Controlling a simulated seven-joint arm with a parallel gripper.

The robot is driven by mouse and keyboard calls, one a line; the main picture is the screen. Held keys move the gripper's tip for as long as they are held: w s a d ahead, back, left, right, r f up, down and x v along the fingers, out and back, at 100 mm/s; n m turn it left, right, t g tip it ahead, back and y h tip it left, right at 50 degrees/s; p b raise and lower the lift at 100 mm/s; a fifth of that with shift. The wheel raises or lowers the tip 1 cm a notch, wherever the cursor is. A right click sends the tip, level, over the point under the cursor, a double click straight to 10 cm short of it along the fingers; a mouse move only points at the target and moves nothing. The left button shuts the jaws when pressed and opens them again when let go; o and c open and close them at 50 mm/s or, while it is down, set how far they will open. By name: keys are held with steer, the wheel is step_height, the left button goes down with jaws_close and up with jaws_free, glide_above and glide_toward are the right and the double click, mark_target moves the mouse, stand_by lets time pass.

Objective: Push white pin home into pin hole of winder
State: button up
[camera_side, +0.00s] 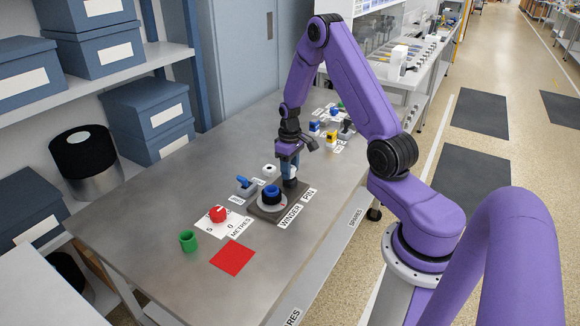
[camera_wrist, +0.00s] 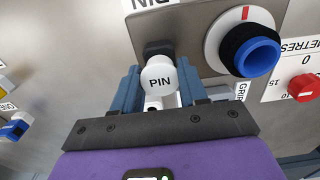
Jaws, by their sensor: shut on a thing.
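The white pin (camera_wrist: 159,76), with "PIN" printed on its round head, is between the blue fingers of my gripper (camera_wrist: 160,92) in the wrist view. My gripper is shut on it. In the side view my gripper (camera_side: 289,170) points down at the right part of the winder (camera_side: 262,214). The winder is a dark grey base with a round plate and a blue-and-black spool (camera_wrist: 249,50). The pin is over a dark block at the winder's edge. The pin hole is hidden, so I cannot tell how deep the pin sits.
A red knob (camera_side: 218,213) on the METRES dial, a green cup (camera_side: 188,240) and a red square (camera_side: 232,258) lie left and in front of the winder. A blue-handled switch (camera_side: 245,185) is behind it. Several small coloured items stand farther back. The front table is mostly clear.

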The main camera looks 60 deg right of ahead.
steer(key=shift+f, duration=0.2)
steer(key=o, duration=1.2)
steer(key=shift+o, duration=0.2)
step_height(320, 180, up, 17)
steer(key=shift+r, duration=0.2)
